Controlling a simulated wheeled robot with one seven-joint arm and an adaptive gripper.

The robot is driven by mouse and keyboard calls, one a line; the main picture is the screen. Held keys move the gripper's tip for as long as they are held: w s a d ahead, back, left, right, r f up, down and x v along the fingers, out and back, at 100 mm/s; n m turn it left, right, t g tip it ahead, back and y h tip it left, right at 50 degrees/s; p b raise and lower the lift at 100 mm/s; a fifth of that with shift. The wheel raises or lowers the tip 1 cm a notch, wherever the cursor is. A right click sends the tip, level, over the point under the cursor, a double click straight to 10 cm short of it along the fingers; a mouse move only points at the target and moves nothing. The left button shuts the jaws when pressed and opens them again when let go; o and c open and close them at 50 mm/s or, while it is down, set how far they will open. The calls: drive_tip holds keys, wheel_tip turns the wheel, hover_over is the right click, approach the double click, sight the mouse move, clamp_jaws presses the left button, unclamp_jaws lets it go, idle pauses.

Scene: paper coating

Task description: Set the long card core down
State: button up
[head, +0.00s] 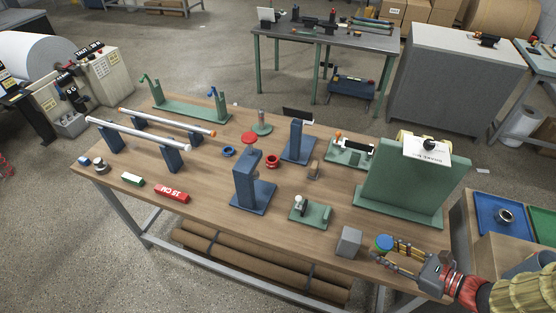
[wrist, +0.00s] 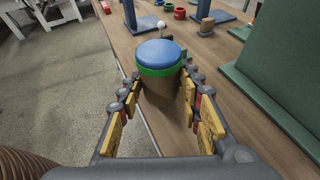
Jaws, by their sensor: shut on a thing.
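My gripper (head: 405,253) is at the right front corner of the workbench, with its fingers pointing left. In the wrist view its fingers (wrist: 162,88) are closed around a brown card core (wrist: 165,100) with a blue top and a green band. The core's blue and green end (head: 384,243) shows just beyond the fingertips in the head view. The fingers hide most of its body. I cannot tell whether its lower end touches the bench.
A grey block (head: 349,241) stands left of the core on the wooden bench (head: 300,245). A large green stand (head: 412,185) rises behind it. A small green fixture (head: 311,213) and a blue stand (head: 251,185) are farther left. A blue tray (head: 487,222) is at right.

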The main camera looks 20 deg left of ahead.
drive_tip(key=s+a+r, duration=0.1)
drive_tip(key=s+a, duration=0.1)
drive_tip(key=s, duration=0.2)
drive_tip(key=b, duration=0.4)
hover_over(392, 255)
drive_tip(key=shift+n, duration=0.3)
drive_tip(key=f, duration=0.9)
drive_tip(key=shift+s+a, duration=0.15)
drive_tip(key=shift+s, duration=0.15)
drive_tip(key=shift+w+f, duration=0.15)
drive_tip(key=shift+f, duration=0.15)
drive_tip(key=shift+f+b, duration=0.6)
drive_tip(key=shift+f, duration=0.95)
drive_tip(key=shift+f, duration=0.1)
drive_tip(key=o, duration=0.7)
drive_tip(key=shift+f, duration=0.1)
drive_tip(key=o, duration=0.4)
drive_tip(key=shift+o, duration=0.6)
